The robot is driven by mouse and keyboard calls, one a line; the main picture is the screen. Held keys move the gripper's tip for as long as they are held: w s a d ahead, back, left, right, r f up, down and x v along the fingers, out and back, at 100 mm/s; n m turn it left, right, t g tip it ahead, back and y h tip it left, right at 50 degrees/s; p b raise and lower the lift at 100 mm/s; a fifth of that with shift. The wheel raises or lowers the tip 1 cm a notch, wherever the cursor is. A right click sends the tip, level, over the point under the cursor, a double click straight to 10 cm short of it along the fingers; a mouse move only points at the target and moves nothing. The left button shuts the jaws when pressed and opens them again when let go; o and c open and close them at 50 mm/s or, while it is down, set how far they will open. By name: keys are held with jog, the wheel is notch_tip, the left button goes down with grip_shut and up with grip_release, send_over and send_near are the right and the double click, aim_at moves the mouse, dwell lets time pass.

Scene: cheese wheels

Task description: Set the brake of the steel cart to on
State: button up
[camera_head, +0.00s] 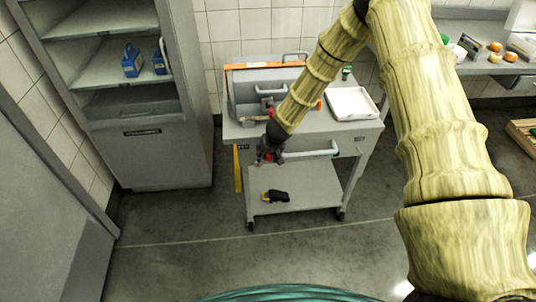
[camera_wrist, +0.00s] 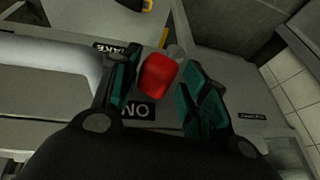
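The steel cart (camera_head: 345,139) stands against the tiled wall in the head view. Its red brake knob (camera_wrist: 158,75) is at the cart's front, left of the push handle (camera_head: 315,154). In the wrist view a black ON label (camera_wrist: 138,109) is beside the knob, and a partly covered BRAKE label (camera_wrist: 112,47) is to its left. My gripper (camera_head: 268,154) is at the cart's front. In the wrist view its fingers (camera_wrist: 163,88) are open on either side of the knob, with visible gaps. I cannot tell the brake's setting.
The cart top holds a grey bin (camera_head: 240,92) and a white tray (camera_head: 352,103). A black and yellow object (camera_head: 275,196) lies on the lower shelf. A cabinet (camera_head: 165,160) stands at left, a counter (camera_head: 485,66) at right. The floor in front is clear.

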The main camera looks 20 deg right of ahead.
jog(key=shift+d+r, duration=0.1)
jog(key=shift+d, duration=0.15)
jog(key=shift+s+r, duration=0.1)
jog(key=shift+r, duration=0.4)
jog(key=v, duration=0.6)
jog(key=shift+s+r, duration=0.3)
jog(key=shift+a, duration=0.15)
jog(key=shift+s, duration=0.1)
jog(key=s+f+n+g, duration=0.1)
jog(key=s+f, duration=0.5)
jog(key=s, duration=0.5)
jog(key=s+f+g+h, duration=0.1)
jog(key=s+f, duration=0.4)
jog(key=s, duration=0.6)
jog(key=s+f+n+g, duration=0.1)
jog(key=s+f+g, duration=0.1)
jog(key=s+f, duration=0.65)
jog(key=s+a+r, duration=0.2)
jog(key=s, duration=1.2)
jog(key=shift+s+r+g, duration=0.35)
jog(key=shift+g, duration=0.05)
